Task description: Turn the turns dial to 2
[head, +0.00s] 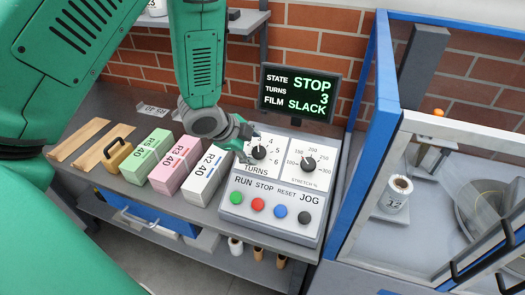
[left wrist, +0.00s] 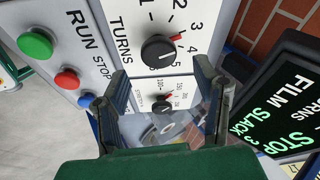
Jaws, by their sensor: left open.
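The turns dial (head: 259,152) is a black knob on a white plate marked TURNS on the control box. In the left wrist view the turns dial (left wrist: 158,51) has its red pointer at 3. The display (head: 299,91) reads STATE STOP, TURNS 3, FILM SLACK. My left gripper (head: 244,143) is just left of the turns dial in the head view, over the box's upper left edge. In the left wrist view its fingers (left wrist: 163,82) are apart with nothing between them, and the dial shows beyond the tips. My right gripper is not in view.
The stretch dial (head: 308,163) is right of the turns dial. Below are green, red, blue and black buttons (head: 257,204). Labelled paper blocks (head: 205,178) stand left of the box. A blue-framed enclosure (head: 371,135) stands close on the right.

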